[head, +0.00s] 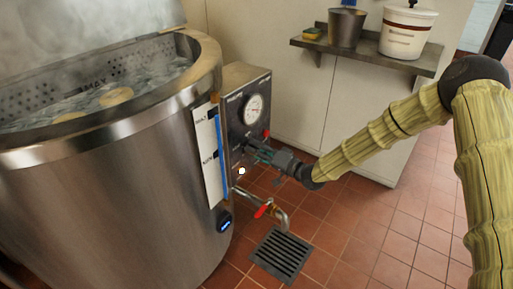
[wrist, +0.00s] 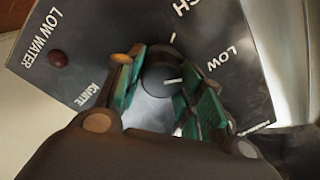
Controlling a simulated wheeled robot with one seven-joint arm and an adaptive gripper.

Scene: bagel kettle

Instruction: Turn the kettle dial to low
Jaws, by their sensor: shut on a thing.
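The kettle dial (wrist: 158,76) is a round black knob on the dark control panel (wrist: 105,40) in the wrist view. A short white mark on it lies toward its right side in the picture. The word LOW (wrist: 221,59) is printed to the right of the dial, and part of HIGH shows above it. My gripper (wrist: 163,84) has its green fingers on either side of the dial, shut on it. In the head view my gripper (head: 258,152) reaches the front of the control box and mostly hides the dial. The steel kettle (head: 120,190) stands left of the box.
A gauge (head: 254,109) sits above my gripper on the box. A drain pipe with a red-handled valve (head: 264,208) is below, over a floor grate (head: 282,255). A shelf (head: 365,55) holds a bucket and a white tub. Bagels float in the steaming kettle.

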